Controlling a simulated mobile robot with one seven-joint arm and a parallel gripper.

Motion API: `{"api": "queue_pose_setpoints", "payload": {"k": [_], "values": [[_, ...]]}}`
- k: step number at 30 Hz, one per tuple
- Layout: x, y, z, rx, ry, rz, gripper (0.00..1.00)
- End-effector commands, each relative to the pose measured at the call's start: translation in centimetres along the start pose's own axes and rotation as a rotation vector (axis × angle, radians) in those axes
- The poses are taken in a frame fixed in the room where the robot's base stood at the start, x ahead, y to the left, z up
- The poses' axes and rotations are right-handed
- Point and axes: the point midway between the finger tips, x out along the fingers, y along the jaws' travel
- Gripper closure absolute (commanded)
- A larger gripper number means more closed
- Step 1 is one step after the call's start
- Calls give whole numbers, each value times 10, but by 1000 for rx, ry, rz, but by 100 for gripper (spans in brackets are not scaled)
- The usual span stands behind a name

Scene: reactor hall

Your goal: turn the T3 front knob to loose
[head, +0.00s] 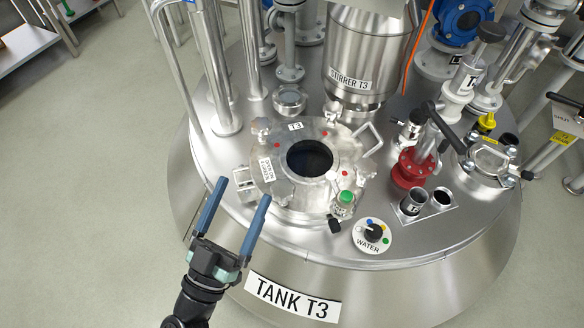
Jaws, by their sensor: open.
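The round T3 lid (306,196) sits on the tank top with a dark round opening. Pale metal lobed knobs stand around its rim. One knob (281,188) is at the lid's front left, another (261,128) at its back left, and a third (366,168) at its right. I see no label marking which is the front knob, and I cannot tell whether any is tight or loose. My gripper (242,191) is open and empty, its two blue fingers pointing up the picture. It appears left of the front-left knob, apart from it.
A green-capped fitting (346,198) and a WATER dial (372,235) are at the lid's front right. A bracket (243,182) is at its left edge. Upright pipes (218,80) and the stirrer housing (364,55) stand behind. A red valve (411,168) is right.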

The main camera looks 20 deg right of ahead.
Motion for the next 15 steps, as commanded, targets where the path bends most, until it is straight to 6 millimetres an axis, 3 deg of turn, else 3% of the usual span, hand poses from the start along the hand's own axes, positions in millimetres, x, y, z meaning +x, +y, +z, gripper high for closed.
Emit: {"api": "queue_pose_setpoints", "payload": {"k": [6,11,15], "values": [[-29,6,54,87,-304,113,6],[-44,8,74,96,-409,153,6],[-41,10,82,97,-429,163,6]]}}
